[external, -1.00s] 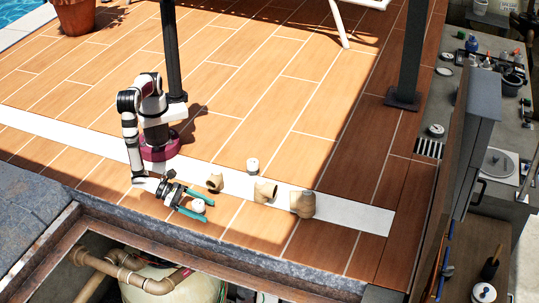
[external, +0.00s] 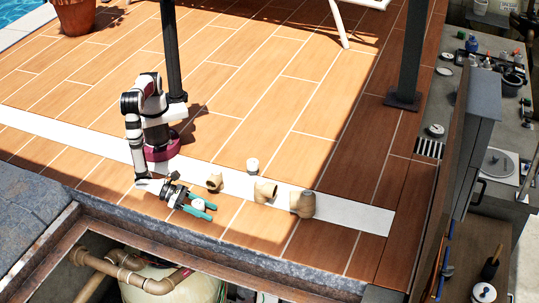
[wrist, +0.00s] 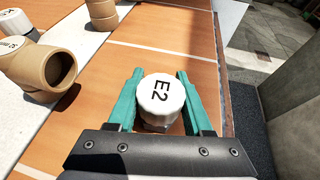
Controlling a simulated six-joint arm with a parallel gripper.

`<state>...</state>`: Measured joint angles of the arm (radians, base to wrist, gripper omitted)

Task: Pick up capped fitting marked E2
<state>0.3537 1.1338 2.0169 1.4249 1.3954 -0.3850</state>
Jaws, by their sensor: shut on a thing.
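The capped fitting marked E2 (wrist: 160,98) has a white ribbed cap with dark "E2" lettering. In the wrist view it sits between the teal fingers of my gripper (wrist: 160,74), which are shut on it. The cap hides most of its lower body. In the external view the white cap (external: 197,204) shows between the fingers of my gripper (external: 209,211), near the deck's front edge. I cannot tell whether the fitting touches the tiles.
Tan pipe fittings (external: 214,182), (external: 264,192) and (external: 303,204) stand to the right along the white strip, with a white-capped piece (external: 253,165) behind them. The open pit with pipes (external: 130,268) lies in front of the deck edge. Bare deck (external: 260,100) extends behind.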

